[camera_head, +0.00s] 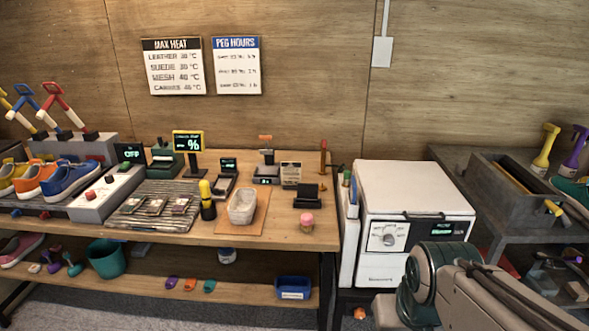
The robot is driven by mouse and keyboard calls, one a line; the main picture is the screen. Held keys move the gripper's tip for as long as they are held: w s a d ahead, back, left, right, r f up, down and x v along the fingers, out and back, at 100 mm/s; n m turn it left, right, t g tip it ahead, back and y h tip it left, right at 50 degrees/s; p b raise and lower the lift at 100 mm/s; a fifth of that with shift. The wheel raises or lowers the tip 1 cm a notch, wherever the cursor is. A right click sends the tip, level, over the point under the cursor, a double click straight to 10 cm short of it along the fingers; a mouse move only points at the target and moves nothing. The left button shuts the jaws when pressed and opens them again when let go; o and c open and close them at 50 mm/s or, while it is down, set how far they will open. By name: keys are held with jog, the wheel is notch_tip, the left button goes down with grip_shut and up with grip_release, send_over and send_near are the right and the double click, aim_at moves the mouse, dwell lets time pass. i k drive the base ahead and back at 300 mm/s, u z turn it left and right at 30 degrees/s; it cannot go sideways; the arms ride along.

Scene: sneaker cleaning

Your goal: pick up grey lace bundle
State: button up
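I cannot make out a grey lace bundle for certain. Several small dark pieces with coloured edges (155,206) lie on a grey slatted mat (128,223) on the workbench, too small to identify. A pale grey-white oblong thing (242,206) sits on an orange-brown board (258,222) to their right. My arm reaches in from the lower right, in front of the white machine. My gripper's fingers do not show, so I cannot see what they hold.
The white machine (415,185) with a dial stands right of the workbench (318,235). A dark grey bin (510,195) stands on the right-hand table. A teal bucket (107,258) and a blue bin (294,288) are on the lower shelf. Shoes (70,181) line the left.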

aim_at(156, 205)
jog(key=u, duration=1.35)
